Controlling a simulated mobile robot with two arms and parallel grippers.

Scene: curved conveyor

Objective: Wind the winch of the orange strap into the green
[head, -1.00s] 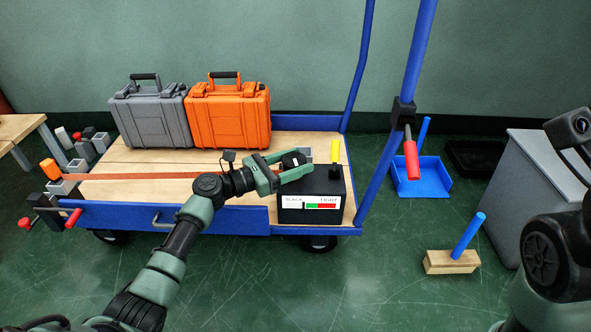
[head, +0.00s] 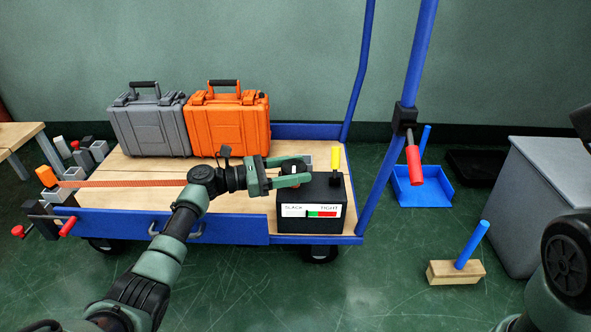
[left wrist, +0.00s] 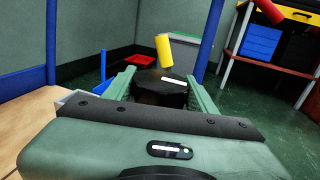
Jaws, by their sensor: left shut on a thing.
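The winch is a black box (head: 290,225) on the near right corner of the blue cart. My left gripper (head: 298,171) is shut on the black knob (head: 291,166) on top of the box. In the left wrist view the knob (left wrist: 163,91) sits between both fingers and bears a white mark. A yellow-gripped lever (head: 335,157) stands just beyond. The orange strap (head: 125,183) lies across the deck, its right part hidden by my arm.
A grey case (head: 150,130) and an orange case (head: 229,125) stand at the deck's back. A blue post with a red-handled lever (head: 413,163) rises right of the winch. A wooden block with a blue handle (head: 455,272) is on the floor.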

